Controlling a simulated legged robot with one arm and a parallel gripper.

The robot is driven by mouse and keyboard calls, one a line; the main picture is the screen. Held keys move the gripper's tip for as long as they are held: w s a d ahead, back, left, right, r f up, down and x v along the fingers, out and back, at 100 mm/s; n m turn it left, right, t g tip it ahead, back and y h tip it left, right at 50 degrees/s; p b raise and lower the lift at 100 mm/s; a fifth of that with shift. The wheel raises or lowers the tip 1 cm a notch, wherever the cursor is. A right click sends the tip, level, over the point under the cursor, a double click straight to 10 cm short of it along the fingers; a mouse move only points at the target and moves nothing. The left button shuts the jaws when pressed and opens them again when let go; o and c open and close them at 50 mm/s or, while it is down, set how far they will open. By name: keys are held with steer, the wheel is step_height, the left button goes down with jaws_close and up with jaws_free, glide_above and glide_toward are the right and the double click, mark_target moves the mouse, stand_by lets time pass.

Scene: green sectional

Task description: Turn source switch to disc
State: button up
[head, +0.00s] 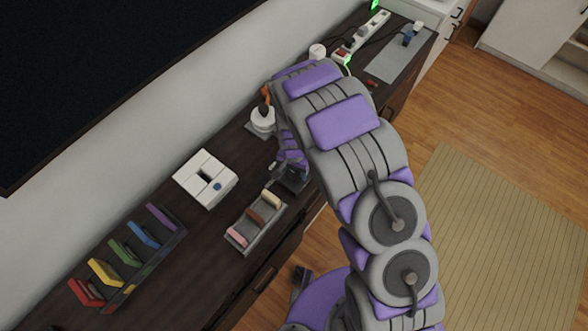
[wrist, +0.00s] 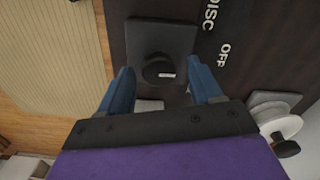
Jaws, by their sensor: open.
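The source switch is a round black knob (wrist: 157,68) on a dark grey square plate (wrist: 150,35) in the wrist view. A short white mark sits on the knob's right side. White labels DISC (wrist: 209,14) and OFF (wrist: 224,54) are on the dark surface right of the plate. My gripper (wrist: 160,66) is open, with one blue finger on each side of the knob and a gap to both. Whether the fingers are level with the knob or above it, I cannot tell. In the head view my gripper (head: 291,177) is low over the cabinet front edge, and the knob is not clearly visible.
On the dark cabinet stand a white round stand (head: 263,122), a white box (head: 205,178), a grey tray (head: 257,224) with several small pieces, and a rack (head: 144,270) of coloured pieces. A power strip (head: 362,36) lies at the far end. A wall screen (head: 100,70) hangs behind.

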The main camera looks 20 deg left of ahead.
steer(key=shift+c, duration=0.4)
steer(key=c, duration=1)
steer(key=shift+n, duration=0.3)
steer(key=n+p, duration=0.1)
steer(key=n, duration=0.2)
steer(key=shift+w+r+p, duration=0.1)
steer(key=shift+r+p, duration=0.05)
steer(key=shift+p, duration=0.25)
steer(key=n+p, duration=0.1)
steer(key=n, duration=0.4)
steer(key=shift+a+p, duration=0.1)
steer(key=shift+p, duration=0.25)
steer(key=shift+n, duration=0.3)
